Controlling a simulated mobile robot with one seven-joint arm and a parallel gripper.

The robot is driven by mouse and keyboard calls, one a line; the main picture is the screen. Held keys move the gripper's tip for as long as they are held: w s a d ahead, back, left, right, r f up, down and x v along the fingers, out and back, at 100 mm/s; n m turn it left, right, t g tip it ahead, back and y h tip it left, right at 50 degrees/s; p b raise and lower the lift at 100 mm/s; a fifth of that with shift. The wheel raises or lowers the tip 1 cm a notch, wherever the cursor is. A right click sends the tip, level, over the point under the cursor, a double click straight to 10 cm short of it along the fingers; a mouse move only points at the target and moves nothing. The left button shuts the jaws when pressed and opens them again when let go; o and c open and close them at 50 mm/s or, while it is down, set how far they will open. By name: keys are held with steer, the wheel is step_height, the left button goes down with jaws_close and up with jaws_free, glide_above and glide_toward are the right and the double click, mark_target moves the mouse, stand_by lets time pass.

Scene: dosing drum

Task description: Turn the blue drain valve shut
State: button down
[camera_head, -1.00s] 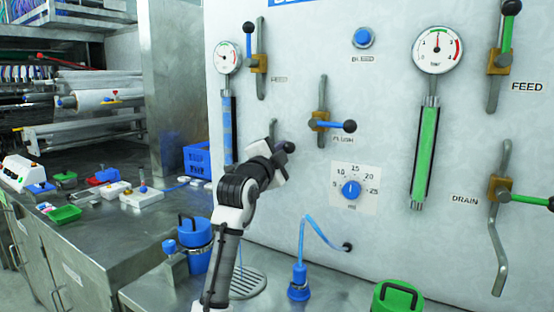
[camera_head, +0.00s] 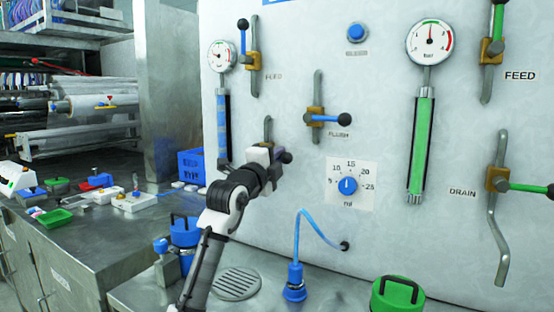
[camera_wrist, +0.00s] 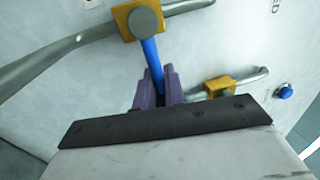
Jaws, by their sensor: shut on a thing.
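My gripper (camera_head: 277,155) is shut on this lever; the fingers also show in the wrist view (camera_wrist: 153,90). The lever's exact angle is hard to tell in the head view.
The flush valve (camera_head: 318,117) is above right and the blue feed valve (camera_head: 250,60) is above. A dial (camera_head: 347,186) is right of my gripper. A blue canister (camera_head: 184,235), a blue hose fitting (camera_head: 294,282) and a green canister (camera_head: 398,294) stand below on the bench.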

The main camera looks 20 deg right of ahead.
steer(key=shift+s+d+f+g+h, duration=0.3)
steer(key=shift+s+d, duration=0.2)
steer(key=shift+d, duration=0.15)
steer(key=c, duration=1.4)
jaws_free()
steer(key=shift+a+r, duration=0.1)
steer(key=shift+c, duration=0.2)
steer(key=shift+o, duration=1.3)
steer(key=shift+s+r, duration=0.1)
steer(key=shift+s, duration=0.05)
steer(key=shift+s+d+r, duration=0.1)
steer(key=shift+d, duration=0.1)
steer(key=shift+w+a, duration=0.25)
steer(key=shift+s+a, duration=0.1)
steer(key=shift+a, duration=0.1)
steer(key=b+v, duration=0.3)
steer(key=v, duration=1)
steer(key=shift+s, duration=0.25)
